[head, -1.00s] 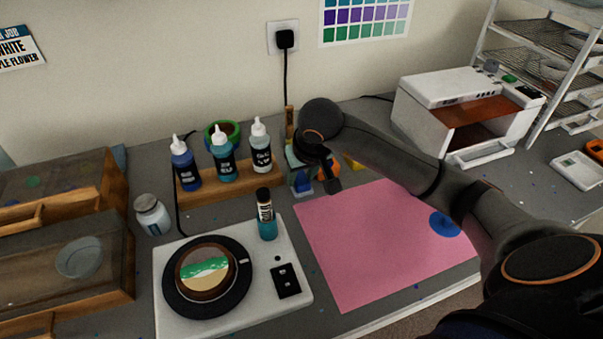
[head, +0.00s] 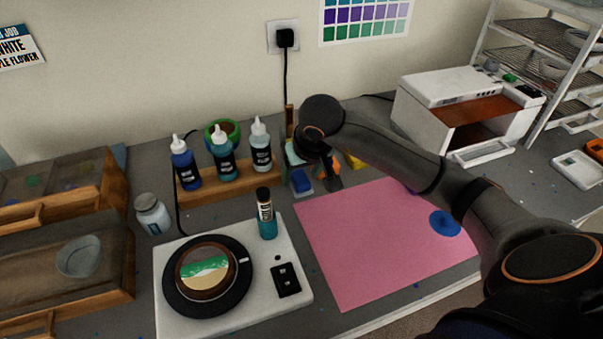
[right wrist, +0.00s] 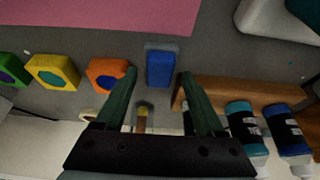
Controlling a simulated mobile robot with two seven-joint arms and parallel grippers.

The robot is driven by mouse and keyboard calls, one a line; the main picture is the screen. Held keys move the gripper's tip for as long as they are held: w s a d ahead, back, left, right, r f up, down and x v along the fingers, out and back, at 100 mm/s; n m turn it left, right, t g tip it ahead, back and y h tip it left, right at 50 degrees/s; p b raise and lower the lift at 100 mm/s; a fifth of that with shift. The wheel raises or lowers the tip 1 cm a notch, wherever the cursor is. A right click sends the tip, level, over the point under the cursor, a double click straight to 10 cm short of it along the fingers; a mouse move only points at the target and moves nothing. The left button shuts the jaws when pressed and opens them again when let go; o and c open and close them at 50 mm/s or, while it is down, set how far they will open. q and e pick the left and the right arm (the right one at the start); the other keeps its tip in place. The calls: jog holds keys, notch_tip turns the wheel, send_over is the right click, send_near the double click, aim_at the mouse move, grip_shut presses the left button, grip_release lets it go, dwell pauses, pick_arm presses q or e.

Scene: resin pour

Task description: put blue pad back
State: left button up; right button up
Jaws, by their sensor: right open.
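The blue pad (head: 301,182) lies on the grey bench behind the pink mat, at the end of the row of coloured pads. It also shows in the right wrist view (right wrist: 160,69), with a pale grey-blue patch (right wrist: 162,46) showing at its mat-side edge. My right gripper (head: 322,178) is open over this spot. In the right wrist view its fingers (right wrist: 158,82) are spread on either side of the blue pad, with a gap on each side. In the head view my arm hides part of the row. My left gripper is out of view.
Orange (right wrist: 107,74), yellow (right wrist: 52,71) and green (right wrist: 13,69) pads stand beside the blue one. A wooden rack (head: 232,188) of bottles is on its other side. The pink mat (head: 350,240) carries a blue disc (head: 445,223). A white plate with a black turntable (head: 243,280) stands in front.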

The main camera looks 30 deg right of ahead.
jog(key=v, duration=1.1)
jog(key=shift+s+r, duration=0.2)
